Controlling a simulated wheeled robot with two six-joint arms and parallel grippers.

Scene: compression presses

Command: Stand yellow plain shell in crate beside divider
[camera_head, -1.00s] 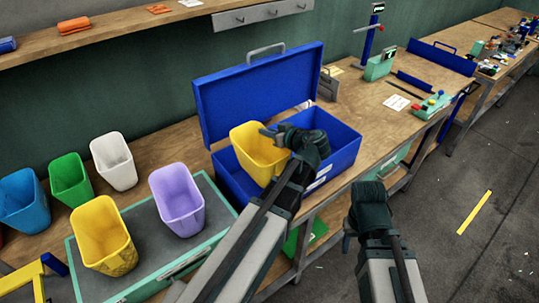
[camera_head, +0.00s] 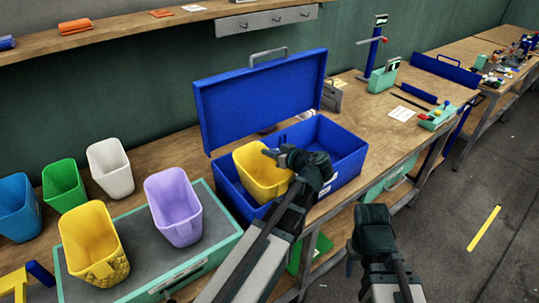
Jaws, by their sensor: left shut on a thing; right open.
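The plain yellow shell (camera_head: 256,172) is an open-topped tapered bin. My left gripper (camera_head: 273,154) is shut on its right rim. The shell is upright in the left part of the blue crate (camera_head: 345,160), its lower part hidden behind the crate's front wall. Whether it touches the crate floor I cannot tell. The crate's lid (camera_head: 262,97) stands open behind it. A thin divider edge (camera_head: 282,139) seems to show just behind the gripper; most of it is hidden. My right gripper (camera_head: 352,255) is open and empty, low in front of the bench.
A textured yellow shell (camera_head: 93,245) and a purple shell (camera_head: 174,205) stand on a grey, green-edged mat (camera_head: 140,232). White (camera_head: 110,168), green (camera_head: 64,185) and blue (camera_head: 17,207) shells stand behind. The crate's right part looks empty.

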